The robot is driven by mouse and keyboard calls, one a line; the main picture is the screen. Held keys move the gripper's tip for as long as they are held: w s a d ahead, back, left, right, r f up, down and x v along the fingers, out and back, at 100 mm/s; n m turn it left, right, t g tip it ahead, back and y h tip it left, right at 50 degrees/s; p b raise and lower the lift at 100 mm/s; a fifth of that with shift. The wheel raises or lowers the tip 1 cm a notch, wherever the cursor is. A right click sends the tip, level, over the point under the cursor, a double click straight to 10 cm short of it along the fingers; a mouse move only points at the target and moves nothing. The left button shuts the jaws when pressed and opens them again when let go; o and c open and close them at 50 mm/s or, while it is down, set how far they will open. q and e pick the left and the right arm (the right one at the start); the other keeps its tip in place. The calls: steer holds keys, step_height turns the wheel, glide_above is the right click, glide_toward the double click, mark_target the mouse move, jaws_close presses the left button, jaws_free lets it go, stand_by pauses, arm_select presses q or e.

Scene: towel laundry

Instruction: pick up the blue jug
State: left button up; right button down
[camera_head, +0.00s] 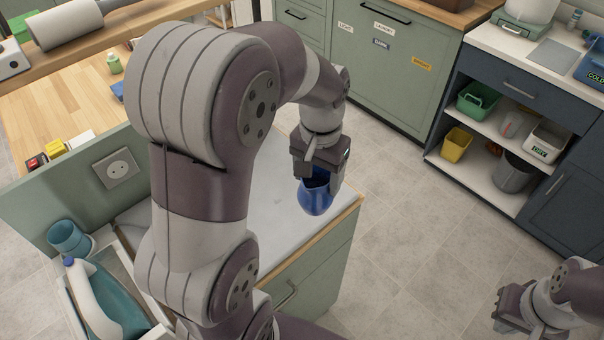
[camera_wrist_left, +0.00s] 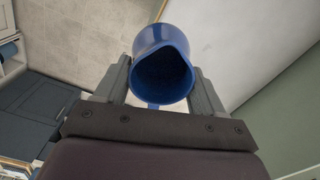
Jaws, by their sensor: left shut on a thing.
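The blue jug (camera_head: 315,198) is under my left gripper (camera_head: 318,180) in the head view, near the right edge of the pale worktop (camera_head: 275,215). In the left wrist view the jug (camera_wrist_left: 150,38) sits between the two fingers of my left gripper (camera_wrist_left: 162,82), its dark open mouth facing the camera. The left gripper is shut on the jug. I cannot tell whether the jug's base touches the worktop. My right gripper (camera_head: 508,306) is at the lower right over the floor, apart from the jug; its jaws are not clear.
A dark shelf unit at the right holds a green tub (camera_head: 478,100), a yellow bin (camera_head: 456,145) and a grey bucket (camera_head: 514,172). The tiled floor between is clear.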

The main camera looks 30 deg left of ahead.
arm_select(q)
steer(key=shift+d+r, duration=0.45)
steer(key=shift+d, duration=0.3)
steer(key=shift+d+r, duration=0.45)
steer(key=shift+d, duration=0.25)
